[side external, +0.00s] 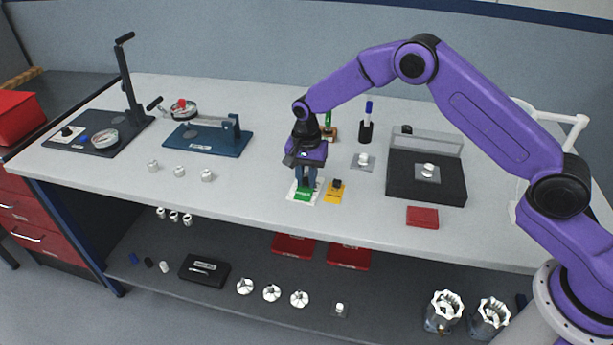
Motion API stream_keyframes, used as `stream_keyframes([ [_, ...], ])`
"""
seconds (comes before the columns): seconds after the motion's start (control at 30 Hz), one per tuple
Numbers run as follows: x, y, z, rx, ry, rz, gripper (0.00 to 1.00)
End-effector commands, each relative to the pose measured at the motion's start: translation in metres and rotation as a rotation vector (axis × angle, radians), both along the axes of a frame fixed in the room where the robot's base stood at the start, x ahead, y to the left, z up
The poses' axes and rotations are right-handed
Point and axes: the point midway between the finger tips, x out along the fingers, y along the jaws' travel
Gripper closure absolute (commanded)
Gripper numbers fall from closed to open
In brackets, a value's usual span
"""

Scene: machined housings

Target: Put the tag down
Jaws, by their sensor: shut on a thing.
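My gripper (306,181) points down over the front middle of the table and is shut on a green tag (304,194). The green tag is at the level of a white plate (292,191) on the table. Whether the tag rests on the plate or hangs just above it, I cannot tell. The fingers hide the tag's upper part. A yellow tag (333,196) with a dark knob lies on the table just right of the white plate, close beside my gripper.
A black tray (400,185) with a clear back panel and a red block (422,217) are to the right. A pen holder (365,132) stands behind. A blue gauge fixture (205,141) and several small white parts (180,171) are to the left. The front edge is close.

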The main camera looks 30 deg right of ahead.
Motion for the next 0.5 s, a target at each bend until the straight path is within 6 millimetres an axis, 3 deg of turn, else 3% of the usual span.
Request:
stream_keyframes([
  [0.27, -0.0002, -0.0001, -0.0029, -0.001, 0.001, 0.000, 1.00],
  [0.3, -0.0001, -0.0001, -0.0024, 0.000, 0.000, 0.000, 0.65],
  [0.33, -0.0001, -0.0001, -0.0023, 0.000, 0.000, 0.000, 0.55],
  [0.5, -0.0002, -0.0001, -0.0023, -0.001, 0.001, 0.000, 0.52],
])
